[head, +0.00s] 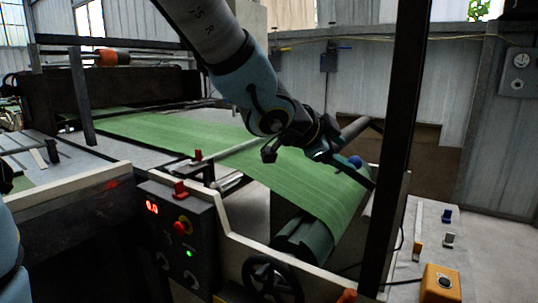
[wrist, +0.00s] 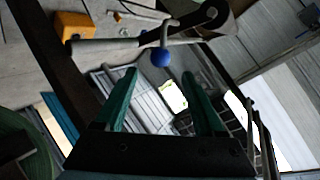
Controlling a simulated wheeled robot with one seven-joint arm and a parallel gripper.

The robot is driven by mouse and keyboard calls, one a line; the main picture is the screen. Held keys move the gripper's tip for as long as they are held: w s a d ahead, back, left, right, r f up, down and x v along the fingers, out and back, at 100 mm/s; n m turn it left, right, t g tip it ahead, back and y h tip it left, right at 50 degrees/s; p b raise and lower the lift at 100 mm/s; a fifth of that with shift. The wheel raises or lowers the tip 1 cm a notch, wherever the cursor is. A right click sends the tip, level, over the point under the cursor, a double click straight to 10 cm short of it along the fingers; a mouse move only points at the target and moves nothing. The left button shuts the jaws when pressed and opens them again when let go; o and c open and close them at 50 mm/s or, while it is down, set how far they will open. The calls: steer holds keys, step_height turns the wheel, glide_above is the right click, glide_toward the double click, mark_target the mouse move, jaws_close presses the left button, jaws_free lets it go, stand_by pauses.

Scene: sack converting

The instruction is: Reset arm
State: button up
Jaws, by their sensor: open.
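My gripper (head: 342,160) hangs over the right end of the machine in the head view, at the end of my bent arm. In the wrist view its two green fingers (wrist: 160,75) are spread apart with nothing held between them. A blue ball knob (wrist: 161,57) on a short stem shows just beyond the gap between the fingertips. The same blue knob (head: 355,162) is close to my gripper in the head view. I cannot tell whether a finger touches it.
Green sheet (head: 170,130) runs along the machine to a roll (head: 302,240). A dark post (head: 398,130) stands right of my gripper. A control box (head: 180,235) and a handwheel (head: 272,278) are in front. A yellow box (head: 441,284) sits on the right-hand bench.

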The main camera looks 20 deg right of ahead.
steer(key=w+a+f+n+t+y, duration=0.2)
steer(key=w+a+f+n+y, duration=0.3)
steer(key=w+a, duration=0.5)
steer(key=w+a+f+n+t+y, duration=0.1)
steer(key=w+a+f+n+y, duration=0.35)
steer(key=a, duration=0.95)
steer(key=s+a+f+n+g+y, duration=0.1)
steer(key=s+a+f+n+g, duration=0.1)
steer(key=a+f+n, duration=0.2)
steer(key=s+a+f+n+g+y, duration=0.1)
steer(key=s+a+f+n+g, duration=0.1)
steer(key=a+n, duration=0.7)
steer(key=s+a+f, duration=0.1)
steer(key=a+f, duration=0.1)
steer(key=a, duration=0.4)
steer(key=shift+s+a+n+g, duration=0.15)
steer(key=shift+a+n+g, duration=0.1)
steer(key=shift+n+g, duration=0.1)
